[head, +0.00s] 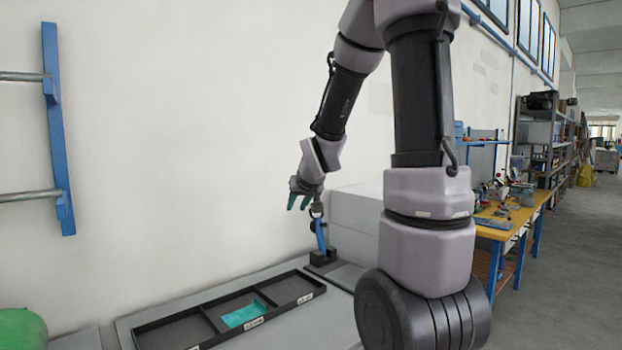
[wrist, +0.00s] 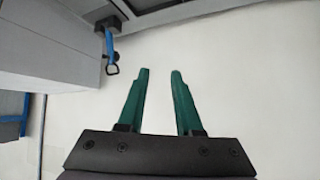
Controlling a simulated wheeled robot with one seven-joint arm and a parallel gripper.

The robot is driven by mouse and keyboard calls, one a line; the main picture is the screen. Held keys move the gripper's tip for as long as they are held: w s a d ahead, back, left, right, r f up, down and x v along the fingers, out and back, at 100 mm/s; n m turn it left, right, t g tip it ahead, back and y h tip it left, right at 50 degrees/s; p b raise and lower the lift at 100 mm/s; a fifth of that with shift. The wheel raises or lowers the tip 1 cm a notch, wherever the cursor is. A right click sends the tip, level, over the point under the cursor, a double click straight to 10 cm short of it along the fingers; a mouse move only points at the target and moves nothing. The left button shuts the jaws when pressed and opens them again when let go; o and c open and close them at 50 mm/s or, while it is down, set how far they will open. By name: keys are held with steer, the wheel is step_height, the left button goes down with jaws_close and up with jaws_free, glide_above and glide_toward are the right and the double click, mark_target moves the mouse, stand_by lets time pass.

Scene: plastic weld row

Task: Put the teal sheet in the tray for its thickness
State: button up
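The teal sheet (head: 244,314) lies in the middle compartment of a black three-part tray (head: 165,322) in the head view. It looks flat, and part of it is hidden behind the front wall. The other two compartments look empty. Small white labels on the front wall are too small to read. My gripper (head: 299,203) is raised well above the bench, behind the tray's right end. Its teal fingers also show in the wrist view (wrist: 160,74), apart with nothing between them. The teal sheet and the tray are not seen in the wrist view.
A blue-handled tool (head: 320,236) stands in a black holder (head: 323,257) just below my gripper; its blue handle also shows in the wrist view (wrist: 110,45). White boxes (head: 352,210) stand behind. A green round object (head: 22,328) is at lower left. The wall is close behind.

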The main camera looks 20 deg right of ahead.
steer(key=s+a+r+g+y, duration=0.1)
steer(key=s+a+r, duration=0.1)
steer(key=s, duration=0.6)
steer(key=s+a+r+m+y, duration=0.1)
steer(key=s+a+r, duration=0.1)
steer(key=s+r, duration=0.3)
steer(key=s+a+r+m+g, duration=0.1)
steer(key=s+r, duration=0.3)
steer(key=s, duration=0.7)
steer(key=shift+s+a+r+g+y, duration=0.2)
steer(key=shift+a+g+y, duration=0.15)
steer(key=shift+a, duration=0.35)
